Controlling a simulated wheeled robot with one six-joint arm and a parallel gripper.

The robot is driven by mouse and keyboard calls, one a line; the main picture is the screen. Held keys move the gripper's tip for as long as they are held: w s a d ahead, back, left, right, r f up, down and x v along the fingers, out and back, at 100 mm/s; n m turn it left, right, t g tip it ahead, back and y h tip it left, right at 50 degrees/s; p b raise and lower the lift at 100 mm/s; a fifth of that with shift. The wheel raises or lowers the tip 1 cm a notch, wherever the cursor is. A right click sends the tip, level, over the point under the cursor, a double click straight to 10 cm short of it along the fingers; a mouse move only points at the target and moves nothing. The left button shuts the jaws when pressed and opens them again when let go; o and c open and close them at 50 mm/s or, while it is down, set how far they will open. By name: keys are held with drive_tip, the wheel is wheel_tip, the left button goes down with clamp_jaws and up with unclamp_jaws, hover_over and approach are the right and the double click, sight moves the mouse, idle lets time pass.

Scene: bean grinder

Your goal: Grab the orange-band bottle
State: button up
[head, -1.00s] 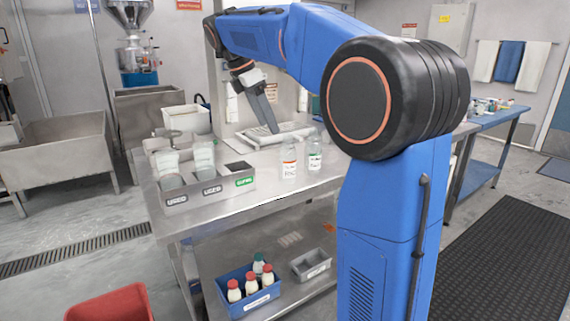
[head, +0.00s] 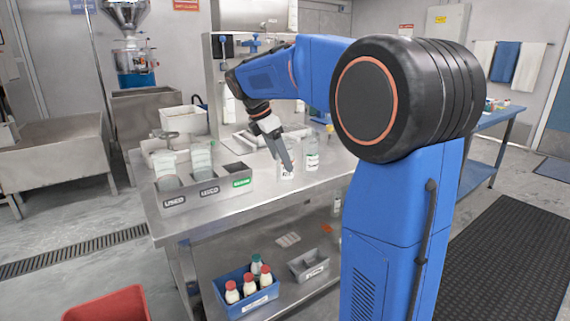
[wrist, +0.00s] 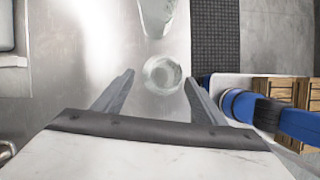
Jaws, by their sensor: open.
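The orange-band bottle (head: 287,174) is clear with a white label and stands on the steel table. My gripper (head: 287,167) is over it in the head view and hides much of it, including its band. The other clear bottle, with a green band (head: 312,153), stands just right of and behind it. In the wrist view a round clear bottle (wrist: 162,75) stands ahead between my open fingers (wrist: 158,80), with a second clear bottle (wrist: 157,12) beyond it. No bands show there. The jaws are apart, and I see no contact with the bottle.
A grey bin with several labelled compartments (head: 205,199) stands left on the table, holding clear containers. A blue crate (head: 235,300) of capped bottles and a grey tray (head: 310,271) sit on the lower shelf. The table front between bin and bottles is clear.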

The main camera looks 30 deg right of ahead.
drive_tip(key=shift+x, duration=1.9)
drive_tip(key=shift+c, duration=0.6)
drive_tip(key=c, duration=1)
drive_tip(key=shift+r, duration=0.2)
